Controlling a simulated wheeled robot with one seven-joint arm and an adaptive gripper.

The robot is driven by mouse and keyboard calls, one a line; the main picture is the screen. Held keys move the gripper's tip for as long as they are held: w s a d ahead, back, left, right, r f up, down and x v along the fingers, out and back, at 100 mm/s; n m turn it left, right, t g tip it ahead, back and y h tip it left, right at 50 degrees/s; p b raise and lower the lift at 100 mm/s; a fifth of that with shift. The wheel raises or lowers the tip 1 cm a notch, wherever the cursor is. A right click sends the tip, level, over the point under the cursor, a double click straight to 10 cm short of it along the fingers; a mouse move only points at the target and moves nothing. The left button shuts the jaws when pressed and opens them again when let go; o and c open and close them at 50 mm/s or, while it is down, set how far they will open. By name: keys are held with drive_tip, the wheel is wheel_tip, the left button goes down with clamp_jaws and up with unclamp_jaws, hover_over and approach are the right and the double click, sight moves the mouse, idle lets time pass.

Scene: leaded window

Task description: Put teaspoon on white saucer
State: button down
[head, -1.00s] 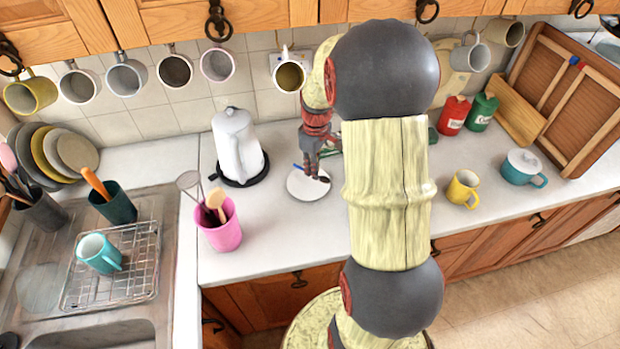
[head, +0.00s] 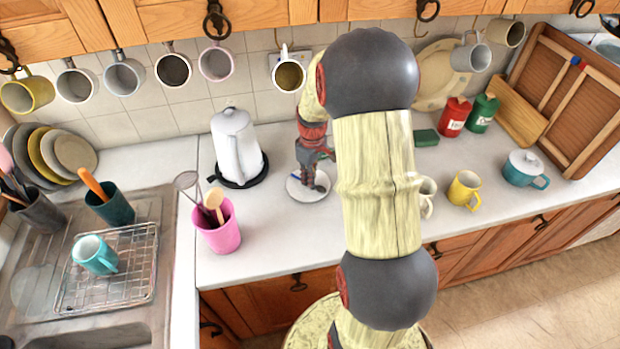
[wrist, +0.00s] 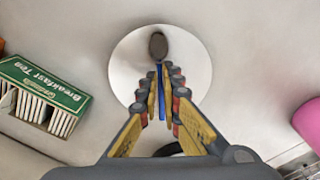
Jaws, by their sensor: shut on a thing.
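The white saucer (head: 294,188) lies on the counter to the right of the white kettle. It shows as a pale disc in the wrist view (wrist: 195,50). My gripper (head: 318,187) is over the saucer's right part in the head view. In the wrist view my gripper (wrist: 159,84) is shut on the teaspoon (wrist: 158,46). The spoon has a dark bowl and a blue handle, and the handle runs between the fingers. The bowl points away from the gripper and appears over the saucer. I cannot tell whether the spoon touches the saucer.
A white kettle (head: 237,148) stands left of the saucer, and a pink utensil pot (head: 218,232) is at front left. A box of Breakfast Tea (wrist: 45,92) lies left of the saucer in the wrist view. A white mug (head: 427,195) and yellow mug (head: 465,190) stand right of my arm.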

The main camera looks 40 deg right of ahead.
drive_tip(key=shift+f, duration=0.2)
drive_tip(key=c, duration=2.1)
unclamp_jaws()
drive_tip(key=shift+o, duration=0.5)
drive_tip(key=shift+r, duration=0.1)
wheel_tip(320, 180, up, 12)
drive_tip(key=p, duration=0.3)
drive_tip(key=s+a+r+t, duration=0.2)
drive_tip(key=s+a+r, duration=0.1)
drive_tip(key=a+r, duration=0.9)
drive_tip(key=s+a+r+m+t, duration=0.1)
drive_tip(key=s+a, duration=0.5)
drive_tip(key=a, duration=0.2)
drive_tip(key=s+a+r+m+t, duration=0.1)
drive_tip(key=s+a+r+t, duration=0.1)
drive_tip(key=s+a, duration=0.5)
drive_tip(key=shift+a+r+m, duration=0.3)
drive_tip(key=shift+a, duration=0.15)
